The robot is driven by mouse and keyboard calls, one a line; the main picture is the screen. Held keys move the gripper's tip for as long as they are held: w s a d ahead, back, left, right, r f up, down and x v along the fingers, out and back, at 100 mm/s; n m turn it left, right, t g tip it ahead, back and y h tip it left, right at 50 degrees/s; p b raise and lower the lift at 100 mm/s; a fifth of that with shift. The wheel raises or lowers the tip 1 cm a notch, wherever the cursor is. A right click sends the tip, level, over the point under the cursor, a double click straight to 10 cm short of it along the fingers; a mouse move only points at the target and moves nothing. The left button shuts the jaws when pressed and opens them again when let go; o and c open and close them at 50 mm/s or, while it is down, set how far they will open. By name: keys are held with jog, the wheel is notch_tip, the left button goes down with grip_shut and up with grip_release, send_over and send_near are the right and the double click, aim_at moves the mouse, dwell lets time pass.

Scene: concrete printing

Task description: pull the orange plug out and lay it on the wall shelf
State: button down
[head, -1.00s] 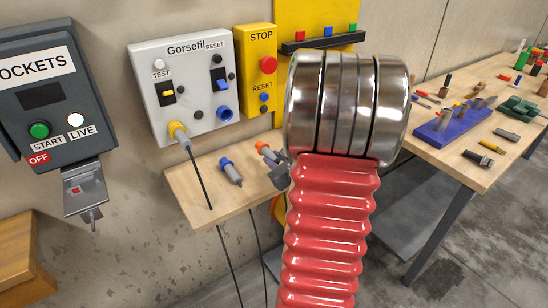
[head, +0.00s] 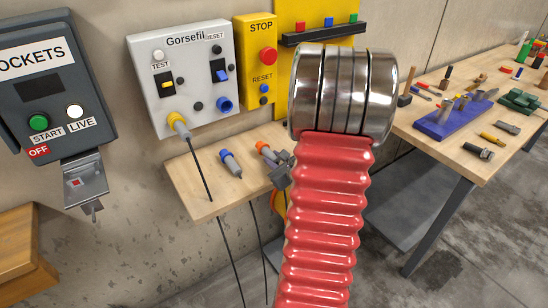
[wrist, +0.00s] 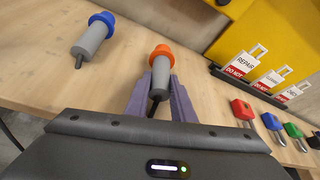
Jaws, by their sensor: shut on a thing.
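The orange plug (wrist: 161,66) has an orange collar and a grey body. It is between the fingers of my gripper (wrist: 160,92), which is shut on its grey body. In the head view the orange plug (head: 264,148) shows at the right part of the wooden wall shelf (head: 205,196), with my gripper (head: 281,172) at its right end. The plug is lying over the shelf top; whether it touches the wood is hard to tell. My red ribbed arm hides part of the shelf's right end.
A blue plug (head: 231,162) lies on the shelf left of the orange one. A yellow plug (head: 176,122) sits in the grey socket panel (head: 185,60), its cable hanging past the shelf. A workbench (head: 450,160) stands at right.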

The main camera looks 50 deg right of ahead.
jog(key=shift+f, duration=0.35)
jog(key=c, duration=1.5)
grip_release()
jog(key=shift+c, duration=0.2)
jog(key=shift+o, duration=0.5)
jog(key=shift+a, duration=0.1)
jog(key=shift+s+a, duration=0.15)
